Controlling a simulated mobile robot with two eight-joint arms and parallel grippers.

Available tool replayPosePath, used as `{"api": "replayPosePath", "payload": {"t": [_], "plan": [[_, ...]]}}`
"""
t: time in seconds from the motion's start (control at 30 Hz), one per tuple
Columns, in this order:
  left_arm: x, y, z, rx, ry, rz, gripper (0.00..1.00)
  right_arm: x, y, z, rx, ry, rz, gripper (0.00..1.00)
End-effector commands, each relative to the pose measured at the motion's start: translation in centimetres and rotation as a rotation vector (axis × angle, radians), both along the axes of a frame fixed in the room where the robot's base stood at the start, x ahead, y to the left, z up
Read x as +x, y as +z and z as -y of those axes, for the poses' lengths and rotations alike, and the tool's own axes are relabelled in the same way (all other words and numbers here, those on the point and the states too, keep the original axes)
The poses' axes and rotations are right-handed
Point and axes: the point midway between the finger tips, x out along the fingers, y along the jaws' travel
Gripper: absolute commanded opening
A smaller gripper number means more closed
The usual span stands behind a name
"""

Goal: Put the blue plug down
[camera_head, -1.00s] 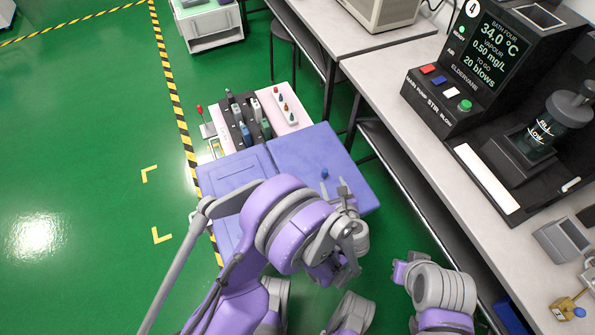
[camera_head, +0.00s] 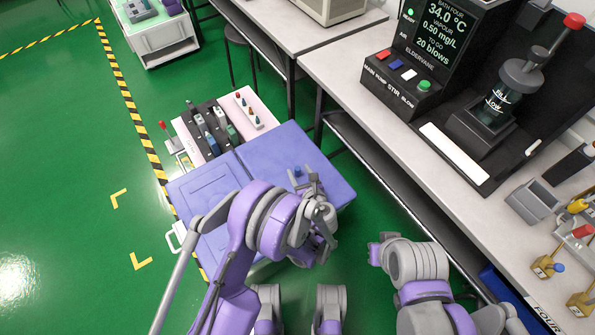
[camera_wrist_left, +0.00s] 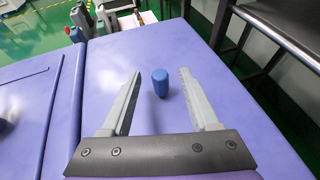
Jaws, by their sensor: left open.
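The blue plug (camera_head: 298,171) stands upright on the smooth purple top of the cart (camera_head: 330,185), on its right-hand half. It also shows in the left wrist view (camera_wrist_left: 160,83), between the two grey fingers in the picture and just beyond or near their tips. My left gripper (camera_head: 308,181) is open, with clear gaps between each finger and the plug, and holds nothing. It also shows in the left wrist view (camera_wrist_left: 159,76), low over the cart top.
A pink tray (camera_head: 262,107) and a dark rack (camera_head: 207,131) with several tools lie at the cart's far end. A grey bench (camera_head: 350,75) with a black tester (camera_head: 400,85) runs along the right. Yellow blocks (camera_head: 543,267) stand on the bench. The cart top around the plug is clear.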

Motion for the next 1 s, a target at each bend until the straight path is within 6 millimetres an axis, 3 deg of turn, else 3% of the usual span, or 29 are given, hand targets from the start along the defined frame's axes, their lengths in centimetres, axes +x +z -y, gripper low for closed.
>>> {"api": "replayPosePath", "payload": {"t": [0.13,0.37,0.7,1.0], "plan": [[1.8,-0.9,-0.7,0.000,0.002,-0.001,0.61,0.1,-0.4,0.0,0.000,0.000,-0.001,0.00],[2.0,-0.9,-0.7,0.000,0.000,0.000,0.61,0.0,-0.4,0.0,0.000,0.000,-0.001,0.00],[2.0,-0.9,-0.7,0.000,0.000,0.000,0.00,0.0,-0.4,0.0,0.000,0.000,-0.001,0.00],[2.0,-0.9,-0.7,0.000,0.000,0.000,0.00,0.0,-0.4,0.0,0.000,0.000,-0.001,0.00]]}}
